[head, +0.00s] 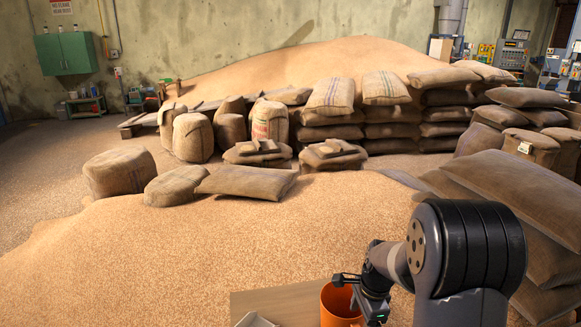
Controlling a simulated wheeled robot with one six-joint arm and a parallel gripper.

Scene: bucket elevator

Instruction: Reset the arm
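My arm reaches in from the lower right in the head view, with its thick dark joint close to the camera. My gripper (347,281) is at the bottom right of centre, beside and partly over the rim of an orange bucket (336,308). The picture is too small there to tell whether the fingers are open or hold anything. The bucket stands at the right end of a light wooden board or table (275,303). Its lower part is cut off by the picture edge, and my arm hides its right side.
A grain heap (180,255) fills the foreground around the table. Full sacks (245,181) lie along its top, and stacked sacks (545,240) stand close to my arm on the right. A pale object (256,321) lies on the table's left. A green cabinet (66,53) hangs on the far wall.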

